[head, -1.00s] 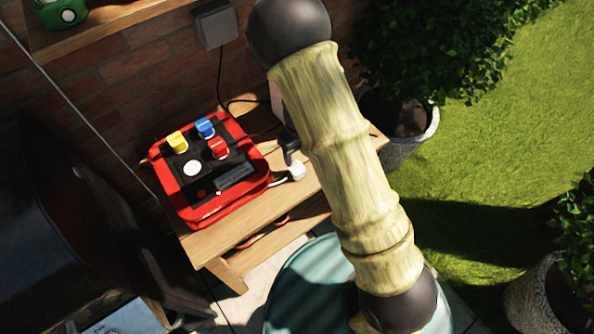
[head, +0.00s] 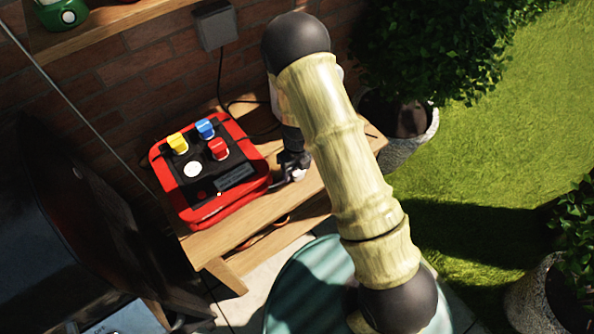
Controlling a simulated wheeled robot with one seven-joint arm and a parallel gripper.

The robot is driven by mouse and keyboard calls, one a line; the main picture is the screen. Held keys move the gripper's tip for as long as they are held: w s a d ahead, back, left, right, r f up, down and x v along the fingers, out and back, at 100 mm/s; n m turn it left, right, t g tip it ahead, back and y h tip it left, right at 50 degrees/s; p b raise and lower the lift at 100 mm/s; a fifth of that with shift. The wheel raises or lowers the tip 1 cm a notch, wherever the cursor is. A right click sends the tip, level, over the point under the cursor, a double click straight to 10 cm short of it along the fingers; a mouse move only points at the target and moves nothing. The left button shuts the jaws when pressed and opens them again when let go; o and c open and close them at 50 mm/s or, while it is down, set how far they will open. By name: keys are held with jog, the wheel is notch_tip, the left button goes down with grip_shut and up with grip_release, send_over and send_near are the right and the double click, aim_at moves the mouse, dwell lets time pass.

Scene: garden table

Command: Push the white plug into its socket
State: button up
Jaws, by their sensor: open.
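A small white piece (head: 299,175), which looks like the white plug, lies on the wooden table just right of a red box. A dark cable runs from it toward the box. My dark gripper (head: 292,168) is open, low over the white piece, and covers most of it. I cannot tell whether the fingers touch it. The red box (head: 203,216) has a black top panel. Yellow (head: 178,143), blue (head: 205,128) and red (head: 218,148) plugs stand in the panel. A flat white disc (head: 193,170) on the panel looks like the socket.
The wooden table (head: 222,246) stands against a brick wall. A grey wall box (head: 215,25) with a black cord hangs behind it. A potted bush (head: 405,150) stands close to the table's right end. My arm hides part of the table's right side.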

aim_at(297, 169)
jog(key=shift+f, duration=0.1)
dwell(0.4)
jog(key=c, duration=0.9)
notch_tip(297, 169, up, 10)
jog(key=shift+r, duration=0.1)
jog(key=shift+d, duration=0.1)
dwell(0.4)
